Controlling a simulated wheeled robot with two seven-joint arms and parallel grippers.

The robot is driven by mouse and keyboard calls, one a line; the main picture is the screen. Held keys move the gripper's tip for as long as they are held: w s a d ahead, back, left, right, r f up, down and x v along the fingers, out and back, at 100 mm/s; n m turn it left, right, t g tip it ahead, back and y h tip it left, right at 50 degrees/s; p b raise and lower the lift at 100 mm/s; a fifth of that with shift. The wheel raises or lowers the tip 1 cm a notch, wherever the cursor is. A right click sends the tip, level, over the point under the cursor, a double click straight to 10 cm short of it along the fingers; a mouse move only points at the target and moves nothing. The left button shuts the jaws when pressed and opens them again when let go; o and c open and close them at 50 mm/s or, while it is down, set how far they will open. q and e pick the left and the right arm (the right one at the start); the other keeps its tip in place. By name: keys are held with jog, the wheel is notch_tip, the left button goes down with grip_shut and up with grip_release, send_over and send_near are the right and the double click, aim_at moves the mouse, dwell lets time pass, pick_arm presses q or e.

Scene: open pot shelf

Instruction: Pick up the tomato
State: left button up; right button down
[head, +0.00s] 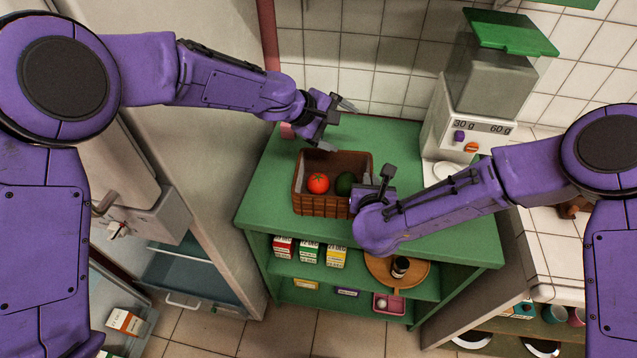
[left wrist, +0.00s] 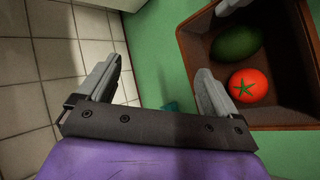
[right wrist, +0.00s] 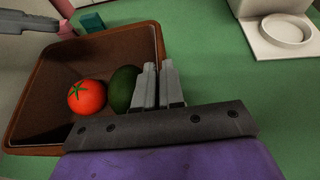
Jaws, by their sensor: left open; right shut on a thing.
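A red tomato (head: 318,183) with a green stem star lies in a brown basket (head: 322,205) on the green shelf top. It also shows in the left wrist view (left wrist: 249,86) and the right wrist view (right wrist: 87,97). A dark green avocado-like item (head: 345,184) lies beside it, to its right in the head view. My left gripper (head: 336,126) is open and empty behind the basket, its fingers spread outside the basket in the left wrist view (left wrist: 160,85). My right gripper (right wrist: 158,86) is shut on the basket's wall beside the dark green item.
Small boxes (head: 309,253) and a round wooden tray (head: 418,274) fill the shelf below. A small teal block (right wrist: 92,22) lies behind the basket. The tiled wall (head: 350,60) is close behind my left gripper.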

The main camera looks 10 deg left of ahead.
pick_arm(q)
jog(key=s+a+f+n+g+y, duration=0.1)
jog(key=s+a+f+n+g, duration=0.1)
jog(key=a+n+g, duration=0.15)
jog(key=n+g+y, duration=0.2)
jog(key=n, duration=0.2)
send_near(315, 177)
jog(key=shift+n+y, duration=0.25)
jog(key=shift+y, duration=0.05)
jog(key=x, duration=1)
jog(key=shift+d+f, duration=0.1)
jog(key=shift+d, duration=0.3)
jog(key=c, duration=1.2)
